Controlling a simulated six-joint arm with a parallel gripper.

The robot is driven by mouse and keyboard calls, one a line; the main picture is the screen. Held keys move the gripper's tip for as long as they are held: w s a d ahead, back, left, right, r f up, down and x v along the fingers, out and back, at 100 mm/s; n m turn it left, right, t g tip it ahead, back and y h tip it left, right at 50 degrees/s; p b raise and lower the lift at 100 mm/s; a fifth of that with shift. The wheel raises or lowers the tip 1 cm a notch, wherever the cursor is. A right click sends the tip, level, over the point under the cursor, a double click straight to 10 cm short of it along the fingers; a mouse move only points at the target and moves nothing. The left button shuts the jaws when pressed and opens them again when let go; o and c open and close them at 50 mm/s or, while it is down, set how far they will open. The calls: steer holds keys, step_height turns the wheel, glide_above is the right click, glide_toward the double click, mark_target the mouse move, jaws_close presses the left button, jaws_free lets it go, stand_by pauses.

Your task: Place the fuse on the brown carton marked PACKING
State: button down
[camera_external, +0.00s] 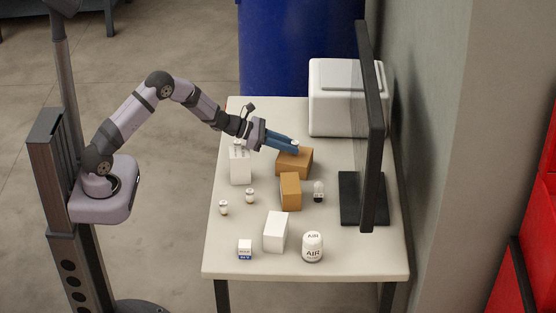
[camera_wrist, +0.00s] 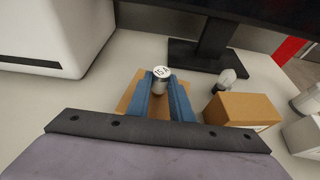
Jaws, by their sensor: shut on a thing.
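My gripper (camera_external: 291,145) is shut on the fuse (camera_wrist: 161,80), a small cylinder with a pale top printed with dark characters like "15A". In the wrist view its blue fingers (camera_wrist: 164,95) grip the fuse at their tips. A brown carton (camera_external: 296,163) lies below the fingertips; in the wrist view that carton (camera_wrist: 127,102) shows around the fingers. I cannot tell whether the fuse touches it. A second brown carton (camera_external: 290,192) stands nearer the front, and right of my gripper in the wrist view (camera_wrist: 242,109). No PACKING mark is readable on either.
A monitor (camera_external: 371,130) and a white machine (camera_external: 335,105) stand at the right and back. A bulb (camera_external: 318,190) is beside the second carton. White boxes (camera_external: 240,170) (camera_external: 275,232), small cylinders (camera_external: 250,196), and an AIR canister (camera_external: 312,248) occupy the table's left and front.

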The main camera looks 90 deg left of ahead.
steer(key=shift+f, duration=0.15)
steer(key=c, duration=1.6)
jaws_free()
steer(key=shift+r, duration=0.2)
steer(key=b+v, duration=0.1)
steer(key=v, duration=1.1)
steer(key=shift+b, duration=0.3)
